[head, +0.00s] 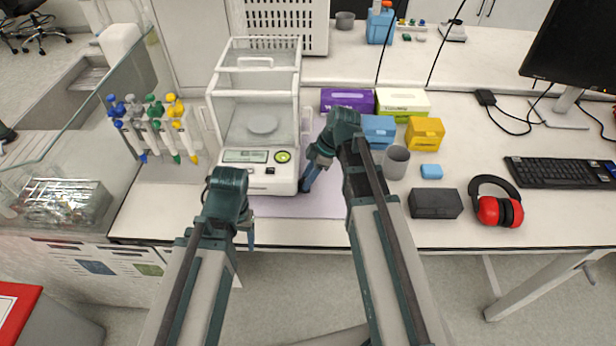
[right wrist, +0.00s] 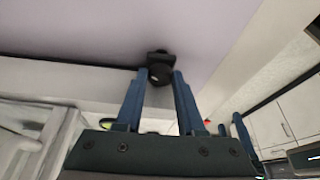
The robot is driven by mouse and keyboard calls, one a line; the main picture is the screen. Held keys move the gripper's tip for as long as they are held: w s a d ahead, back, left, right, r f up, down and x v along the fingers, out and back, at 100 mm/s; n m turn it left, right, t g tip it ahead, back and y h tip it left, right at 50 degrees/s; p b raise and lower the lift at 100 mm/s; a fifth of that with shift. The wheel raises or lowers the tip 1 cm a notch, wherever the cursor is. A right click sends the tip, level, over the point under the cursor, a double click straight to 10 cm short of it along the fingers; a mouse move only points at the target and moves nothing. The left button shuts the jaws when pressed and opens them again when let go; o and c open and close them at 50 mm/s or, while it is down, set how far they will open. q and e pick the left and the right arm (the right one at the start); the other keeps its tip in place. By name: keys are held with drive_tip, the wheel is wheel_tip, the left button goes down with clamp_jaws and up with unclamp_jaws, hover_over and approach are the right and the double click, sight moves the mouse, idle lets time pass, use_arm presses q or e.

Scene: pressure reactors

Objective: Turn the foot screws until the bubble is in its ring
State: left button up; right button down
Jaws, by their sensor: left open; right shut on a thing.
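The white balance (head: 275,182) stands on a lilac mat, with a glass draft shield around its round pan. A round yellow-green bubble level (head: 283,157) is on its front panel, right of the display; the bubble's exact place is too small to tell. My right gripper (head: 305,187) is at the balance's front right corner. In the right wrist view, its blue fingers are shut on a black foot screw (right wrist: 160,73) under the balance. My left gripper (head: 250,238) is open and empty, in front of the table's front edge. The left foot screw is not clearly visible.
A rack of colored pipettes (head: 152,125) stands left of the balance. Glove boxes (head: 347,100), a grey cup (head: 396,162), a black box (head: 436,204) and red ear muffs (head: 497,208) are to the right. The mat's front strip (head: 290,207) is clear.

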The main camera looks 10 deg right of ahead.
drive_tip(key=shift+s+m+t, duration=0.25)
drive_tip(key=shift+m+t, duration=0.05)
drive_tip(key=shift+m, duration=0.6)
drive_tip(key=shift+m+t+h, duration=0.4)
drive_tip(key=shift+m+t, duration=0.1)
drive_tip(key=shift+m, duration=0.9)
drive_tip(key=c, duration=0.5)
unclamp_jaws()
drive_tip(key=shift+w, duration=0.15)
